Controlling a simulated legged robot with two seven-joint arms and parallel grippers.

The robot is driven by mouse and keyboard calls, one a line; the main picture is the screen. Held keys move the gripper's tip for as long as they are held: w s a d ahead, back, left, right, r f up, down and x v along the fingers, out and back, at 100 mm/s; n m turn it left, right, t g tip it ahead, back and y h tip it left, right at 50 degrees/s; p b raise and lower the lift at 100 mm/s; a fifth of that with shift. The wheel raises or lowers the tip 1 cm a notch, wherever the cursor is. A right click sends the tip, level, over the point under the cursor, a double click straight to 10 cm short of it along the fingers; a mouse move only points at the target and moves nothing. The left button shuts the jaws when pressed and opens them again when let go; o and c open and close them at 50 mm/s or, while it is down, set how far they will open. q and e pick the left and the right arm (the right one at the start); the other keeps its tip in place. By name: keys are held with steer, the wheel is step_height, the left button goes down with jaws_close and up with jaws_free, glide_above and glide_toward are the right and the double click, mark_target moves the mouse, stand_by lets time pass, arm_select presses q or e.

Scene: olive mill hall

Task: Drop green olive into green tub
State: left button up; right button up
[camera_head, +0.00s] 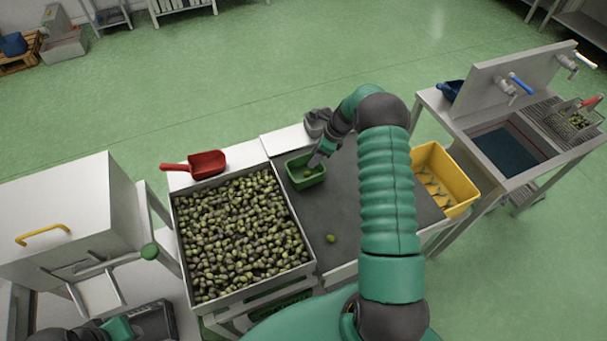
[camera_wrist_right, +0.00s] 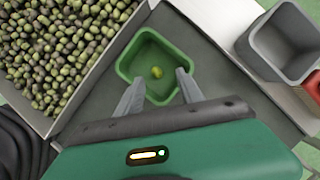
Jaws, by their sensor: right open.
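The green tub (camera_head: 291,176) stands on the dark belt beside the olive tray. In the right wrist view, the tub (camera_wrist_right: 127,62) holds one green olive (camera_wrist_right: 157,72) on its floor. My right gripper (camera_head: 316,161) is over the tub; its two grey fingers (camera_wrist_right: 158,84) are apart with nothing between them, pointing into the tub. Another green olive (camera_head: 331,238) lies on the belt nearer to me. My left gripper (camera_head: 118,328) is partly in view at the bottom left; its fingers cannot be made out.
A wide metal tray of mixed olives (camera_head: 308,262) is left of the belt, with a red scoop (camera_head: 207,164) behind it. A grey container (camera_wrist_right: 277,48) stands beyond the tub. A yellow bin (camera_head: 459,183) with leafy bits is at the right, before a sink (camera_head: 512,148).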

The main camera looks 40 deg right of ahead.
steer(key=b+v, duration=0.1)
steer(key=v, duration=1.2)
steer(key=shift+d+r, duration=0.15)
steer(key=shift+r, duration=0.05)
steer(key=shift+s+d+f, duration=0.1)
steer(key=shift+d, duration=0.1)
